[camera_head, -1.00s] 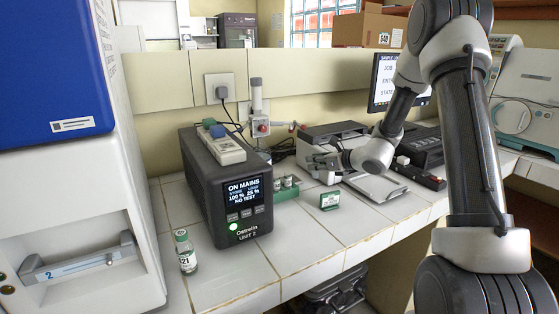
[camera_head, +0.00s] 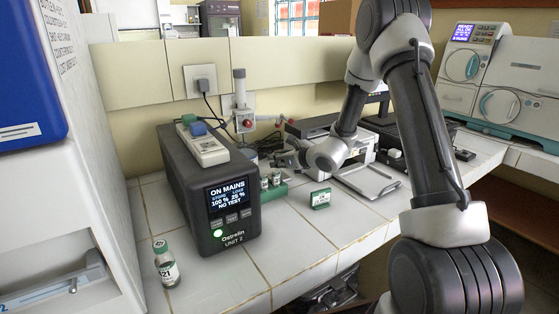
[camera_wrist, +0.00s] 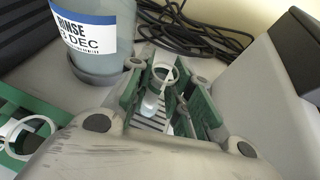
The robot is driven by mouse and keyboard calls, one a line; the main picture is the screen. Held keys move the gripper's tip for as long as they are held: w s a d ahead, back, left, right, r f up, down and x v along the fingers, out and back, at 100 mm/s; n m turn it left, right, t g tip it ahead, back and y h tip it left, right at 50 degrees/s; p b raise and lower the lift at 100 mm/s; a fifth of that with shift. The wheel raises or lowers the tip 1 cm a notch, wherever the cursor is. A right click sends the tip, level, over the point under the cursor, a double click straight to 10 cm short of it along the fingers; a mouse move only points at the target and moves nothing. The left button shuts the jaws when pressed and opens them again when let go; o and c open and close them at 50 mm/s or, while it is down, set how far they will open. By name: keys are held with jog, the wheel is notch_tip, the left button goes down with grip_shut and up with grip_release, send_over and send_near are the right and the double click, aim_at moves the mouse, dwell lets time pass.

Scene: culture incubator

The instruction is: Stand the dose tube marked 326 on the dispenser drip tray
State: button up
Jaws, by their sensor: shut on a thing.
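My gripper (camera_head: 287,158) is low over the back of the bench, behind the green rack. In the wrist view its green-lined fingers (camera_wrist: 165,108) are closed around a clear tube (camera_wrist: 150,106) with a pale ring at its top. Its number cannot be read. Beneath it a pale slatted surface (camera_wrist: 152,126) shows, possibly the drip tray; I cannot tell whether the tube touches it. A green rack (camera_head: 274,191) with small vials stands beside the dark grey unit. A green-capped vial (camera_head: 167,266), its label ending in 21, stands alone at the front left.
The dark grey "ON MAINS" unit (camera_head: 212,195) stands left of my gripper. In the wrist view a RINSE bottle (camera_wrist: 92,38) stands close by, with black cables (camera_wrist: 195,30) behind.

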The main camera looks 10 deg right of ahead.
jog(key=shift+f, duration=0.1)
jog(key=o, duration=0.8)
